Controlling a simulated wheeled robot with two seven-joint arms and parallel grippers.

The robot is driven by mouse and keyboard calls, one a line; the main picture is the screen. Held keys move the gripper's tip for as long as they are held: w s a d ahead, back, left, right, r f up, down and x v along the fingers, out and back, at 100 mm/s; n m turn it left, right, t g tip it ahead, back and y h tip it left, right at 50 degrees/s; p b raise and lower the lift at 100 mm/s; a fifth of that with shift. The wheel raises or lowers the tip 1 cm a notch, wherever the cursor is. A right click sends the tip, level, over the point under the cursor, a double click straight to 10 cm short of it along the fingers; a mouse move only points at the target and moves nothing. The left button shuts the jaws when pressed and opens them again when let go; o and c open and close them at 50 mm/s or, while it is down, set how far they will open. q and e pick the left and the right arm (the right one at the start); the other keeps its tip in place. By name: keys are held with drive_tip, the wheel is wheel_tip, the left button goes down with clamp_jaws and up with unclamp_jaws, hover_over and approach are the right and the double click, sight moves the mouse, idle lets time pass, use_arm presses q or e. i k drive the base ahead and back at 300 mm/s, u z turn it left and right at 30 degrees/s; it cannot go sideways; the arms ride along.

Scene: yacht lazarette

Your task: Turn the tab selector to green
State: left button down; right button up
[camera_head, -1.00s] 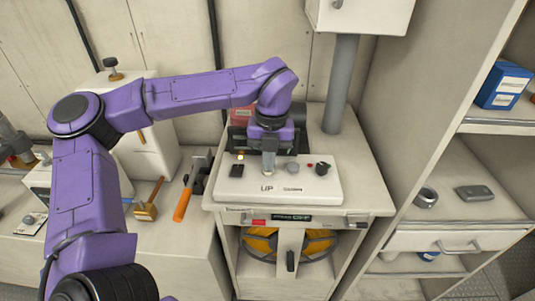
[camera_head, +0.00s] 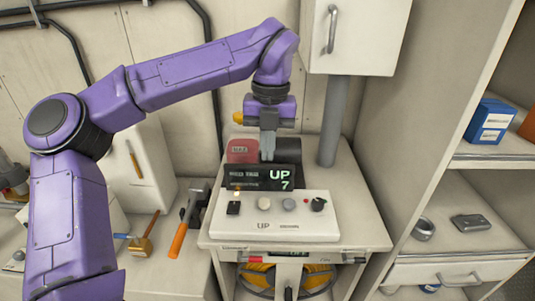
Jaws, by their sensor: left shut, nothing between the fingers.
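A white control panel (camera_head: 225,225) sits on a pale cabinet top. It carries a black square switch (camera_head: 233,208), two round grey buttons (camera_head: 264,203), and a black knob (camera_head: 318,204) with a red dot beside it. Below it, the cabinet's front edge has a red patch (camera_head: 256,259) and a dark label. I cannot tell which of these is the tab selector. Behind the panel a dark display (camera_head: 247,180) reads "UP" and "7". My left gripper (camera_head: 267,158) is shut and empty, pointing down in front of the display's upper part, above the panel. My right gripper is not in view.
A red case (camera_head: 242,150) stands behind the display. A grey post (camera_head: 333,120) rises at the back right under a white wall box (camera_head: 355,40). Shelves with a blue box (camera_head: 490,120) are at right. A mallet (camera_head: 141,245) and an orange-handled tool (camera_head: 178,241) lie at left.

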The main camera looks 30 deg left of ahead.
sight(318, 203)
drive_tip(key=k, duration=1)
